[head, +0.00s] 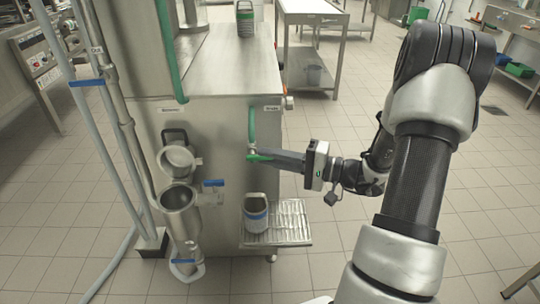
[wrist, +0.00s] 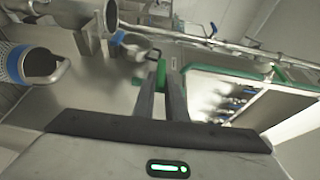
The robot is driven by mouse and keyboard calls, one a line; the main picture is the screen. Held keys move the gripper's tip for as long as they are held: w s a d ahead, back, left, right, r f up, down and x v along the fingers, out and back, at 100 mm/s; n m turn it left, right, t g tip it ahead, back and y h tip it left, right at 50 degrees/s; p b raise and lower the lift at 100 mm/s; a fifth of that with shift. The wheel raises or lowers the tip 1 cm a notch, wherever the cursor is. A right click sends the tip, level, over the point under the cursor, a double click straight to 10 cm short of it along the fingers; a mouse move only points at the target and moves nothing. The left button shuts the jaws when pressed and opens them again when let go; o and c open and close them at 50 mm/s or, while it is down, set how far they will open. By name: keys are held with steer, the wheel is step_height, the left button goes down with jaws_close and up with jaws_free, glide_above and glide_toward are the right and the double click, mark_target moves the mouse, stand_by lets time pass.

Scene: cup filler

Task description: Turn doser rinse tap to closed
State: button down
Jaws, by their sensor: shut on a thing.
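The rinse tap has a green lever (head: 258,158) at the lower end of a short green hose (head: 252,125) on the right of the steel cabinet front. A small label, which looks like "Rinse", sits above it. The lever lies roughly level, crosswise to the upright hose. My gripper (head: 278,160) reaches in from the right and is shut on the lever. In the wrist view the green lever (wrist: 161,72) shows between the tips of my gripper (wrist: 161,86). The fingers hide part of the lever in the head view.
A grey cup with a blue band (head: 256,216) stands below the tap on a slatted drip tray (head: 290,222). Left are a steel funnel (head: 178,198) and a blue-handled valve (head: 212,184). Another cup (head: 245,18) stands on the cabinet top.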

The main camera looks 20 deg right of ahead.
steer(key=shift+t, duration=0.3)
steer(key=c, duration=1.8)
jaws_free()
steer(key=shift+w, duration=0.1)
steer(key=p+v, duration=0.2)
steer(key=v, duration=1.5)
steer(key=shift+d+f, duration=0.25)
